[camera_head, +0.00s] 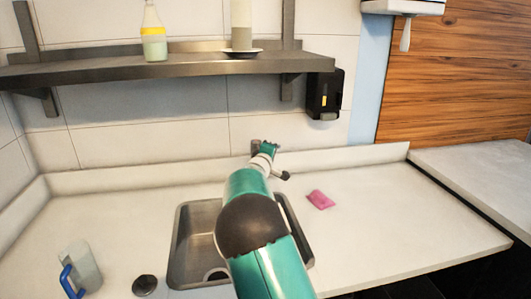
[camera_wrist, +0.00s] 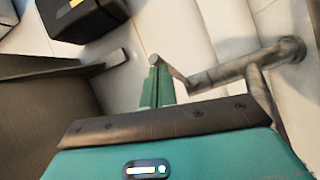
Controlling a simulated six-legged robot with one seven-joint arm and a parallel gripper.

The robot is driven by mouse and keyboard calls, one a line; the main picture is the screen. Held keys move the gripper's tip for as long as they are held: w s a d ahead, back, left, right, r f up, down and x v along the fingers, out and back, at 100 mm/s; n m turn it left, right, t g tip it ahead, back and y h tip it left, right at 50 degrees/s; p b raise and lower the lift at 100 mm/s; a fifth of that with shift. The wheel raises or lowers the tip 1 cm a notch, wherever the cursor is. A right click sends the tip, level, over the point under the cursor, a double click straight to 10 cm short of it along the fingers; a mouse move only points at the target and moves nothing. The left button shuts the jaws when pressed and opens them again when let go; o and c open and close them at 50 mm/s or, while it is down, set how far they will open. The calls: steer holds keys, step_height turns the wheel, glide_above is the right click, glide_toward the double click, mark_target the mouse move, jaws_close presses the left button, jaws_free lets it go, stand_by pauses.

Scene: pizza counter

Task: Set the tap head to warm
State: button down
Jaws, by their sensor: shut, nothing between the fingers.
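The metal tap is partly hidden behind my arm in the head view; a grey upright part (camera_head: 255,146) shows behind my gripper, and a short arm with a dark end (camera_head: 285,175) shows to its right. In the wrist view a grey metal tap pipe (camera_wrist: 228,70) runs right to a round end, and a thin bent piece reaches left to the fingertips. My gripper (camera_head: 270,147) is over the back edge of the sink. Its green fingers (camera_wrist: 157,72) are shut and empty, right beside the thin piece's end; contact cannot be told. The warm setting cannot be read.
The steel sink (camera_head: 181,243) lies under my arm. A pink sponge (camera_head: 320,199) is right of it, and a jug with a blue handle (camera_head: 82,268) and a dark round plug (camera_head: 145,285) are left. A metal shelf (camera_head: 180,67) and black dispenser (camera_head: 324,94) are on the wall.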

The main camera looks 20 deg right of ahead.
steer(key=shift+w+d, duration=0.15)
steer(key=shift+d, duration=0.8)
